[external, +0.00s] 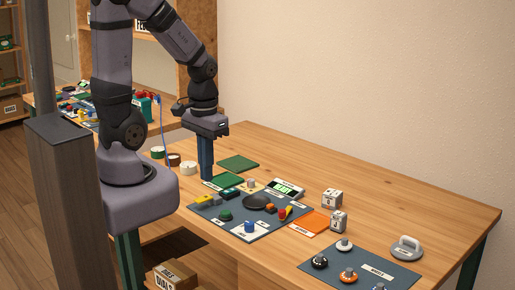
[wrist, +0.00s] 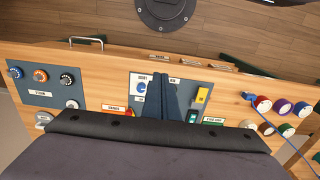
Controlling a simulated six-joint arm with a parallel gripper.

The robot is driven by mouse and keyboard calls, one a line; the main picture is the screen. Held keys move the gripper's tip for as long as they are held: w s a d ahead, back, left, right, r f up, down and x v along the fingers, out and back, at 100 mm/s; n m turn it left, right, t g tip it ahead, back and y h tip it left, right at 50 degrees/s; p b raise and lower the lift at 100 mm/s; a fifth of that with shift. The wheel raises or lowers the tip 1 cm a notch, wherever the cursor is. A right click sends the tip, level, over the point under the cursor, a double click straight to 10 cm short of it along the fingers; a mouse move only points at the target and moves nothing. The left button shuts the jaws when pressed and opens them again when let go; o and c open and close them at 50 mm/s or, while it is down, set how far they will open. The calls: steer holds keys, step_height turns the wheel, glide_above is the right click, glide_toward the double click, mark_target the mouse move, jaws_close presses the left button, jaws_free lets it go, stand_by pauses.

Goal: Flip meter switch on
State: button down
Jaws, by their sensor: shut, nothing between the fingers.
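The meter (external: 287,188) is a small pale box with a lit green display, at the back right edge of the dark parts board in the external view. Its switch is too small to make out. I cannot pick the meter out in the wrist view, where my wrist housing covers the near part of the table. My gripper (external: 207,178) points down with its blue fingers together and empty. It is left of the meter and apart from it, near the board's back left corner. The fingers also show in the wrist view (wrist: 163,80), over the board.
The dark board (external: 246,238) bears a black disc (external: 257,201), a blue knob (external: 249,226) and a yellow part (external: 204,199). Green mats (external: 238,163) lie behind. An orange mat (external: 309,223), metal blocks (external: 331,198) and a knob panel (external: 378,270) are rightward. The back right table is clear.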

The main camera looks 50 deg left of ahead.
steer(key=s+a+f+n+g+b, duration=0.1)
steer(key=a+f+n+g+b, duration=0.1)
steer(key=a+f+b, duration=0.35)
steer(key=w+a+f+n+t, duration=0.1)
steer(key=w+a+f, duration=0.1)
steer(key=w, duration=0.3)
steer(key=w+a+f, duration=0.2)
steer(key=w+f, duration=0.1)
steer(key=w, duration=0.2)
steer(key=w+a+r+m, duration=0.3)
steer(key=w+r, duration=0.6)
steer(key=w, duration=0.3)
steer(key=shift+w+a+r+t+b, duration=0.2)
steer(key=shift+a+t+b, duration=0.25)
steer(key=shift+a, duration=0.45)
steer(key=shift+s, duration=0.1)
